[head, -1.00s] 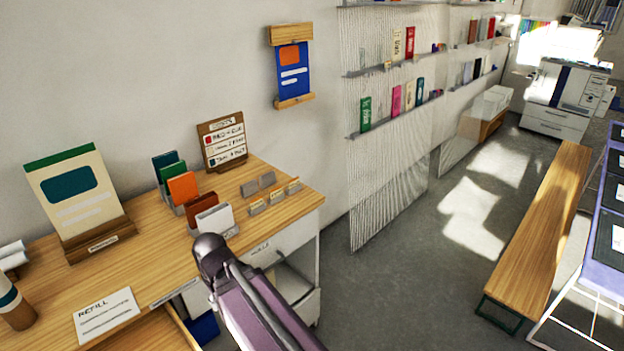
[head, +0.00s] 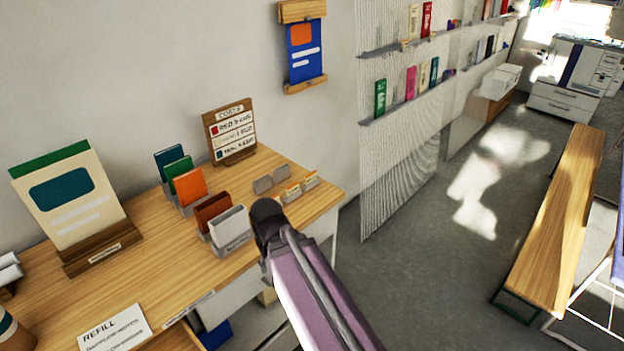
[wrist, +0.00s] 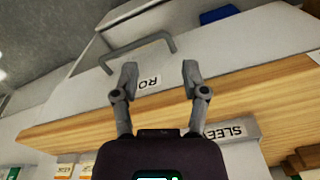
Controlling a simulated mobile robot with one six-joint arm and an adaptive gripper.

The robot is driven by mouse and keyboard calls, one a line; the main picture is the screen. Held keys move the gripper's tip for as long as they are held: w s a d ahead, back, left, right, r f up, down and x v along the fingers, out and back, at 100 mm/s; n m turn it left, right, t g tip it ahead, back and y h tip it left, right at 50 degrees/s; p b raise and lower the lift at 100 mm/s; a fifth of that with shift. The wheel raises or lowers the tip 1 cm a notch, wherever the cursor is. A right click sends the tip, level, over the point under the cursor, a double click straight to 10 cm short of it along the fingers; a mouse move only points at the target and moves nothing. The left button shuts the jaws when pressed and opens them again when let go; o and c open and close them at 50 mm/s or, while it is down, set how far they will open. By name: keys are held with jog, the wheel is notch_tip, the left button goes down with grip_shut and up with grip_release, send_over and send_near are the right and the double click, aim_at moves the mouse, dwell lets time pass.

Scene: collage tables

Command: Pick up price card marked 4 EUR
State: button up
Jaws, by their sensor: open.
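Small price cards stand in little grey holders near the right end of the wooden desk; one yellowish card (head: 292,191) and another (head: 310,180) show in the head view. Their print is too small to read, so I cannot tell which is 4 EUR. In the wrist view, cards (wrist: 65,170) peek in at the lower left edge, partly cut off. My gripper (wrist: 160,72) is open and empty, its fingers apart over the desk's front edge and drawer front, away from the cards. In the head view my arm hides its fingers.
The desk (head: 150,270) also bears coloured card racks (head: 190,185), a costs sign (head: 230,133) and a large display card (head: 70,195). A drawer handle (wrist: 138,52) lies beyond my fingers. A bench (head: 555,220) stands right; the floor between is clear.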

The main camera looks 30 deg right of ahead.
aim_at(296, 228)
jog(key=shift+o, duration=0.2)
